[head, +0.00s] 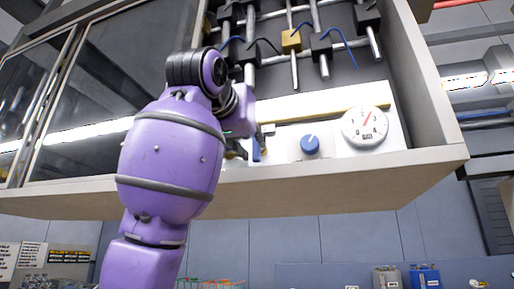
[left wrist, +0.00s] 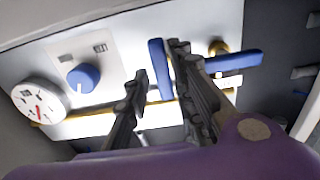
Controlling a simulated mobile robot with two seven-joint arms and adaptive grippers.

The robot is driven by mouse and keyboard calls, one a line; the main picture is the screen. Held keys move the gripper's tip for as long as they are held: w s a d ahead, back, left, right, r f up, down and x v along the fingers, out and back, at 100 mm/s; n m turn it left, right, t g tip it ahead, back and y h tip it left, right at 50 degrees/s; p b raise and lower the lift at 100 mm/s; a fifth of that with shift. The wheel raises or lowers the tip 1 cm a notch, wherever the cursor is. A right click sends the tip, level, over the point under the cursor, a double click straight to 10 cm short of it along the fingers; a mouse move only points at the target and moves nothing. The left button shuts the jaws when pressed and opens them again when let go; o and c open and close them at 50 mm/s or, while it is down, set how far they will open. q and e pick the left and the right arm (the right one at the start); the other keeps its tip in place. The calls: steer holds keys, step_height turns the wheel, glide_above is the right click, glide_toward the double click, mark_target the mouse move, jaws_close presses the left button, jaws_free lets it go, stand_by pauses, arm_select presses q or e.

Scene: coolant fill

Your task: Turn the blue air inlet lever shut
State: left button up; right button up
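Two blue levers show in the left wrist view. One (left wrist: 158,66) stands roughly upright in the picture, in the gap between the fingertips of my left gripper (left wrist: 160,64). The other (left wrist: 238,62) lies nearly level to the right, beside a brass fitting and partly behind the right finger. I cannot read which is the air inlet lever. My left gripper is open, with no clear contact on the lever. In the head view, one blue lever (head: 256,149) hangs down just right of my left gripper (head: 240,150), which is partly hidden by my arm. My right gripper is not in view.
A blue knob (head: 310,145) and a round white gauge (head: 365,127) with a red needle sit on the white panel right of the levers. The cabinet's front ledge (head: 330,174) runs below, and its side wall (head: 425,80) is at right. Pipes hang above.

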mark_target(255, 148)
arm_select(q)
steer(key=x, duration=0.5)
steer(key=shift+f, duration=0.4)
steer(key=shift+r, duration=0.1)
steer(key=shift+s+a+r, duration=0.1)
steer(key=shift+s, duration=0.15)
steer(key=shift+c, duration=0.2)
steer(key=shift+w, duration=0.15)
jaws_close()
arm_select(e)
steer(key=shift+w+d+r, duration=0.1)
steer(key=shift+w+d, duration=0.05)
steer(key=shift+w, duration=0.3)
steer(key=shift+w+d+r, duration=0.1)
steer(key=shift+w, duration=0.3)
